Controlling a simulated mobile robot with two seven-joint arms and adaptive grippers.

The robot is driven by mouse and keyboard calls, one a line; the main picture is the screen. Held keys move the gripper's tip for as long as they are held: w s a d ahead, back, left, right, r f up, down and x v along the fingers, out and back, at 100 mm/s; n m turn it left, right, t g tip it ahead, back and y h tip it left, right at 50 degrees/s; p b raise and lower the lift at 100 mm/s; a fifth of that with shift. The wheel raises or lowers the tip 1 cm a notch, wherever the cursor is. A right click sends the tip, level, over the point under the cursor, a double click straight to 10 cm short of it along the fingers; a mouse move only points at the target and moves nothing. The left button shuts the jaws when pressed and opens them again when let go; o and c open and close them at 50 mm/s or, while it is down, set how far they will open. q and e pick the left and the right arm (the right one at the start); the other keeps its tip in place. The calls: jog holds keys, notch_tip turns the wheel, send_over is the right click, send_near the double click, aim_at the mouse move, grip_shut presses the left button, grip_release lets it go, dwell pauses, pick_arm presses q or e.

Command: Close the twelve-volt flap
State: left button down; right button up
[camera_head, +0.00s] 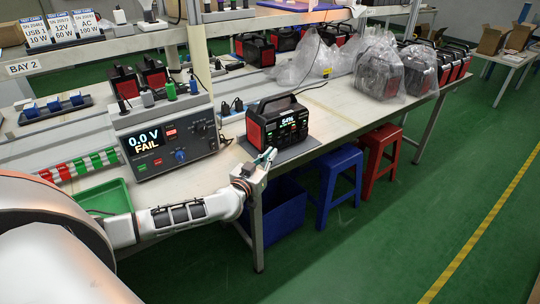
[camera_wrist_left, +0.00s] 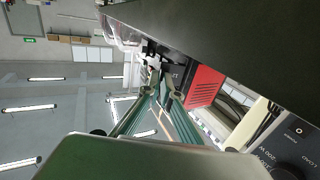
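The power station (camera_head: 277,122) is a black and red box with a carry handle and a lit display reading 64%. It stands upright on a dark mat at the bench's front edge. My left gripper (camera_head: 267,156) is close in front of its lower front face. The teal fingers converge towards their tips (camera_wrist_left: 163,82) in the left wrist view, and I cannot tell whether they meet. The red side of the power station (camera_wrist_left: 203,87) shows just beyond them. The twelve-volt flap cannot be made out; the fingers cover part of the lower front. My right gripper is out of view.
A test meter (camera_head: 170,140) reading 0.0 V FAIL stands left of the power station. A green tray (camera_head: 103,198) lies near my left arm. Bagged units (camera_head: 380,72) stand farther right on the bench (camera_head: 335,105). Blue (camera_head: 338,172) and red stools (camera_head: 381,150) stand by its front edge.

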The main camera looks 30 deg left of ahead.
pick_arm(q)
jog(key=shift+d+f, duration=0.1)
jog(key=shift+d, duration=0.05)
jog(key=c, duration=2.3)
grip_release()
jog(key=s, duration=1.2)
jog(key=shift+d, duration=0.4)
